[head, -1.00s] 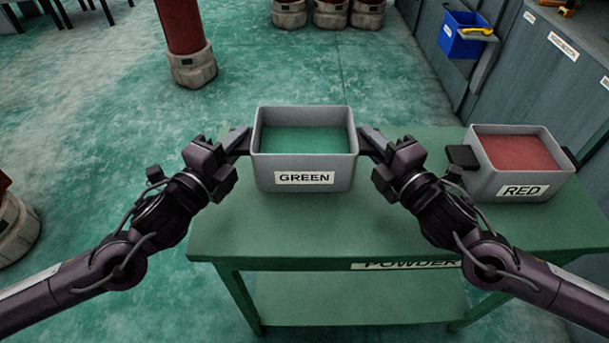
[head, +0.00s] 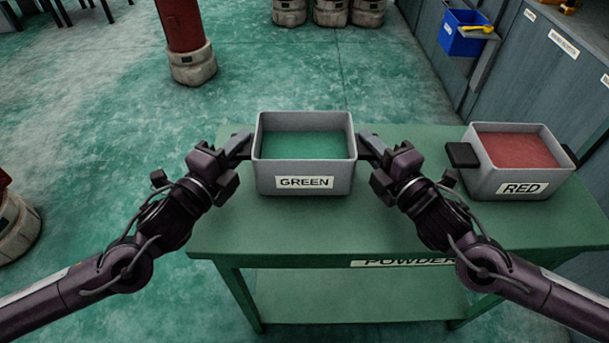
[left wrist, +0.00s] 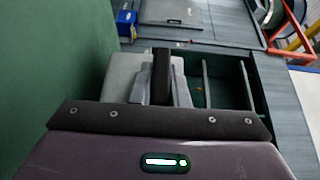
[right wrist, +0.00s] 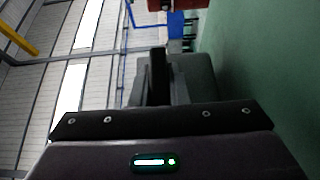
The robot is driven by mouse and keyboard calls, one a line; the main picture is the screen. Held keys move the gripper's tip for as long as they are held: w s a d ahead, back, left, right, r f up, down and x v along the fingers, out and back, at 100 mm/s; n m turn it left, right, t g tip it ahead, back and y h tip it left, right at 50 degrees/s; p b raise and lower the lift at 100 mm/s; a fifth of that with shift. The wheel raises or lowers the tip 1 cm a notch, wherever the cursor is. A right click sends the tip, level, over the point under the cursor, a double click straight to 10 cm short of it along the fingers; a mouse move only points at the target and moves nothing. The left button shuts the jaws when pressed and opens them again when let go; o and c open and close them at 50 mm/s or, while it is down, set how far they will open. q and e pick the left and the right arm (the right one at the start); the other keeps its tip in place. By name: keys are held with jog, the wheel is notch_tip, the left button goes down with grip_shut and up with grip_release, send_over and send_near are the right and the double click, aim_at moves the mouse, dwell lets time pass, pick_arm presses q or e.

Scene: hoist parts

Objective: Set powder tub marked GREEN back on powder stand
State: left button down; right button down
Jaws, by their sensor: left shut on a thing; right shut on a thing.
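The grey tub labelled GREEN (head: 305,184), with green powder in it, is between my two grippers at the left part of the green powder stand (head: 330,226). It looks level. I cannot tell whether its base touches the stand top. My left gripper (head: 243,147) is shut on the tub's left handle, and my right gripper (head: 366,147) is shut on its right handle. In the left wrist view a dark handle (left wrist: 161,75) shows between the fingers; in the right wrist view a dark handle (right wrist: 158,75) shows likewise.
A grey tub labelled RED (head: 520,188), with red powder, stands on the right part of the stand. A blue bin (head: 463,36) hangs on the grey cabinets at the right. A red post (head: 184,30) stands on the floor behind. The stand top between the tubs is clear.

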pick_arm(q)
jog(key=shift+s+d+f, duration=0.1)
jog(key=shift+d+f, duration=0.1)
jog(key=shift+f, duration=0.2)
pick_arm(e)
jog(key=shift+s+a+f, duration=0.15)
jog(key=shift+a+f, duration=0.05)
jog(key=shift+f, duration=0.2)
pick_arm(q)
jog(key=shift+f, duration=0.65)
pick_arm(e)
jog(key=shift+f, duration=0.6)
pick_arm(q)
jog(key=c, duration=1.3)
grip_release()
jog(key=shift+a, duration=0.15)
pick_arm(e)
jog(key=shift+d, duration=0.1)
